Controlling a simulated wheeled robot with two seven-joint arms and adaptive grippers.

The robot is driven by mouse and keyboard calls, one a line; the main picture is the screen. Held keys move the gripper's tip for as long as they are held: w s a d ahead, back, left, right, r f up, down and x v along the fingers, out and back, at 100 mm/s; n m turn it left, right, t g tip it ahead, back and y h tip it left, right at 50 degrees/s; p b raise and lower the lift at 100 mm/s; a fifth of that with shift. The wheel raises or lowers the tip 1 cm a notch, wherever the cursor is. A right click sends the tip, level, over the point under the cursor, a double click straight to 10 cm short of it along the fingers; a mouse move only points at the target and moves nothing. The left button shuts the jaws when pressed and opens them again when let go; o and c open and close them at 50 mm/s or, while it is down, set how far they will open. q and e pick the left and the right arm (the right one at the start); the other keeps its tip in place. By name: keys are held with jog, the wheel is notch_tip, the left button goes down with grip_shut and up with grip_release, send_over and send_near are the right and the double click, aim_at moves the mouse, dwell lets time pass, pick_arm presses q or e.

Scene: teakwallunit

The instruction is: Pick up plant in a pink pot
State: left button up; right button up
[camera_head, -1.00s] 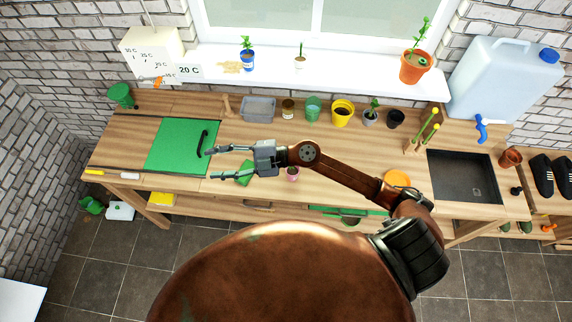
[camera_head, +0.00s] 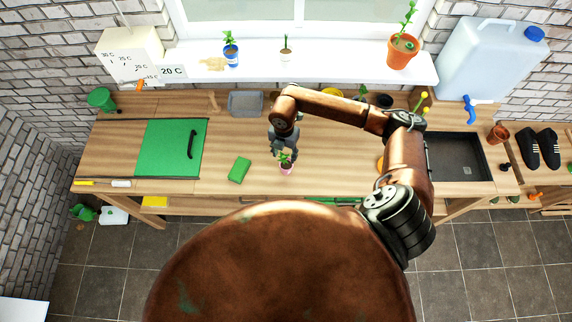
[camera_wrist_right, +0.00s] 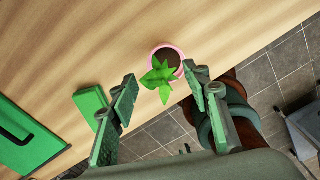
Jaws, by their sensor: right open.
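The plant in a pink pot (camera_head: 287,167) stands on the wooden bench near its front edge. In the right wrist view the pink pot (camera_wrist_right: 167,52) holds dark soil and a green leafy plant (camera_wrist_right: 160,78). My right gripper (camera_head: 285,152) is just behind the plant in the head view. In the right wrist view my right gripper (camera_wrist_right: 160,85) is open, with one finger on each side of the leaves. The pot's rim lies just beyond the fingertips, and I cannot tell if anything touches. My left gripper is not in view.
A grey tray (camera_head: 245,103) stands at the back. A black sink (camera_head: 458,157) is at the right. The bench between mat and block is clear.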

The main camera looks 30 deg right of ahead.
jog(key=shift+f+p, duration=0.55)
jog(key=shift+f, duration=1.4)
jog(key=shift+c, duration=0.6)
grip_shut()
